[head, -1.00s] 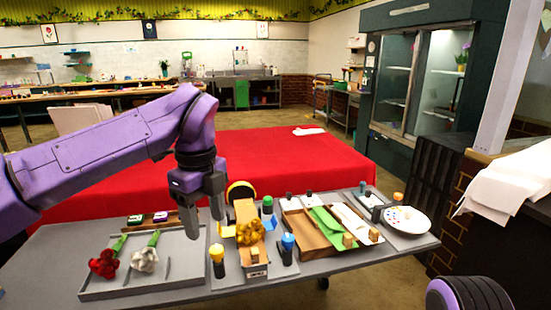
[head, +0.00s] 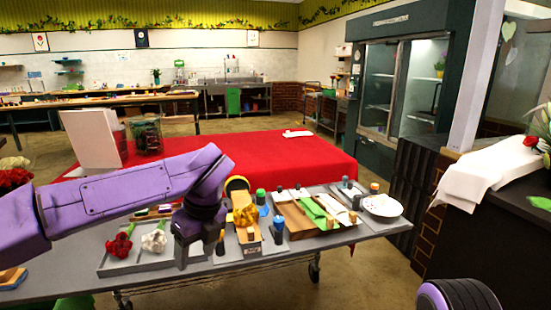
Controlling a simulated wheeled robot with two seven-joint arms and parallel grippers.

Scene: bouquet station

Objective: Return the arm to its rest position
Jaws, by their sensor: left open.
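My left arm (head: 110,193) reaches in from the left, bent at the elbow, with its hand pointing down. My left gripper (head: 195,256) is open, with nothing seen between its fingers. It appears in front of the right end of the grey tray (head: 128,271); its exact height above the table I cannot tell. A red flower (head: 119,246) and a white flower (head: 154,241) lie in the tray, left of the gripper. My right gripper is out of view; only a purple and black part of my right arm shows at the bottom right.
A red-covered table (head: 270,158) stands behind. Open floor lies in front at right.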

